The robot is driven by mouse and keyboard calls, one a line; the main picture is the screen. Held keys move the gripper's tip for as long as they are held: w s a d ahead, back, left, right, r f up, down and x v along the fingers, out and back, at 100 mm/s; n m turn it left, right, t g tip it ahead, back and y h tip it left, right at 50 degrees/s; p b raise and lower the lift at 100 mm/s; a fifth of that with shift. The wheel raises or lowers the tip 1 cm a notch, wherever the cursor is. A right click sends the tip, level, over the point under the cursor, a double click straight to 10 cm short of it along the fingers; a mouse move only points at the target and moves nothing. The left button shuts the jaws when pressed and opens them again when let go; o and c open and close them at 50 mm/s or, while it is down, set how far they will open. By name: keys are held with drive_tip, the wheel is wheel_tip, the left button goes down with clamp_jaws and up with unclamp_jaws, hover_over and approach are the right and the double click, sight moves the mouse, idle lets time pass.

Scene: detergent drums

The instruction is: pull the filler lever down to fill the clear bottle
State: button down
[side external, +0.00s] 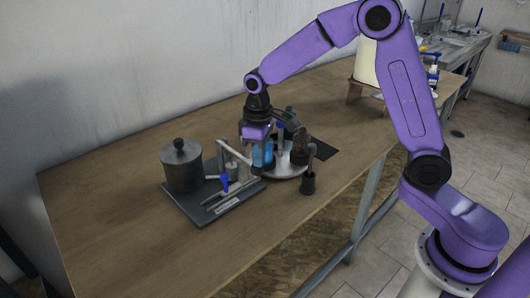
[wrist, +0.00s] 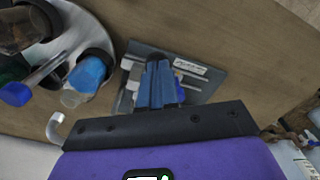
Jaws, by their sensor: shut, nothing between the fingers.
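My gripper (side external: 262,166) points down, with its blue fingers shut and empty, above the right part of a dark grey base plate (side external: 213,213). In the wrist view the closed fingers (wrist: 157,84) hide part of that plate. A small blue lever-like part (side external: 224,182) stands beside a lidded grey metal pot (side external: 181,170), left of my gripper and apart from it. It looks like the filler lever, but it is too small to be sure. A blue and clear bottle (wrist: 85,78) lies or stands on a round tray in the wrist view. I cannot tell whether it is the clear bottle.
The round pale tray (side external: 283,171) with dark and blue containers is close on the right of my gripper. A small black pot (side external: 308,184) stands at its front. A white drum (side external: 365,64) stands farther back. The front left of the wooden table (side external: 120,240) is clear.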

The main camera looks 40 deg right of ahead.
drive_tip(key=shift+w+r, duration=0.25)
drive_tip(key=shift+r, duration=0.55)
drive_tip(key=shift+w+r, duration=0.25)
drive_tip(key=shift+r, duration=1.4)
wheel_tip(320, 180, up, 4)
idle(0.3)
